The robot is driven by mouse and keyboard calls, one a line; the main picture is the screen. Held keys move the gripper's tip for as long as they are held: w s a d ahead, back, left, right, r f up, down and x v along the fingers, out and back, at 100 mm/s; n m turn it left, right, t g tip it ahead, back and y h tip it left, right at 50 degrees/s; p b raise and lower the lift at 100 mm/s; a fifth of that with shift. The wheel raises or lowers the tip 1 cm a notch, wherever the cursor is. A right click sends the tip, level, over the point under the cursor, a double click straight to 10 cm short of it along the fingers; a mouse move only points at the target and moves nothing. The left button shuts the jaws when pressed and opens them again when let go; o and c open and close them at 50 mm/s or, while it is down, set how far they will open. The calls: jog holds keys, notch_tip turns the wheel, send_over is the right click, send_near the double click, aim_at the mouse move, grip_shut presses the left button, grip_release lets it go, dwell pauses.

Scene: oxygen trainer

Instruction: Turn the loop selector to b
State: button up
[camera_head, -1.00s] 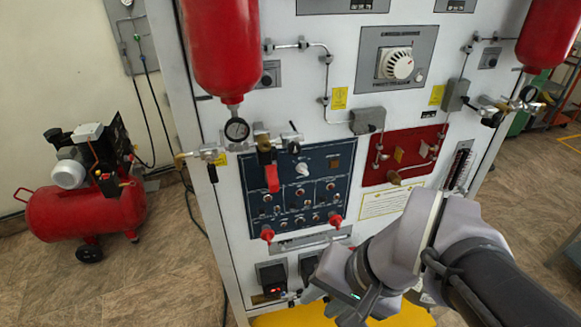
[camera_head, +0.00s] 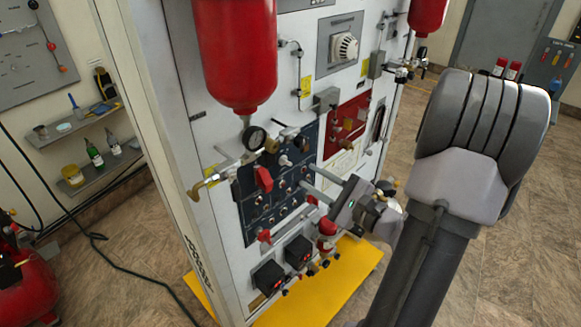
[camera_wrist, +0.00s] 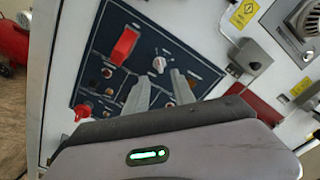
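A dark blue control panel (camera_head: 245,212) is set in the white cabinet front. A white knob (camera_head: 285,160) sits near the panel's top; it also shows in the wrist view (camera_wrist: 159,64). It looks like the loop selector, but its label and setting are too small to read. My gripper (camera_head: 306,176) is in front of the panel, its two light fingers apart with nothing between them. In the wrist view the fingertips (camera_wrist: 161,76) lie just below the white knob in the picture. Whether any contact exists cannot be told. The wrist housing hides the panel's lower part.
A red switch cover (camera_head: 263,178) is left of the knob. Red cylinders (camera_head: 236,55) and a gauge (camera_head: 254,138) overhang the panel. Black boxes (camera_head: 268,277) protrude below. A yellow base plate (camera_head: 320,290) juts out at floor level.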

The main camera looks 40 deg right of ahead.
aim_at(289, 164)
jog(key=w, duration=0.6)
jog(key=shift+w+a, duration=0.3)
jog(key=shift+w, duration=0.1)
grip_shut()
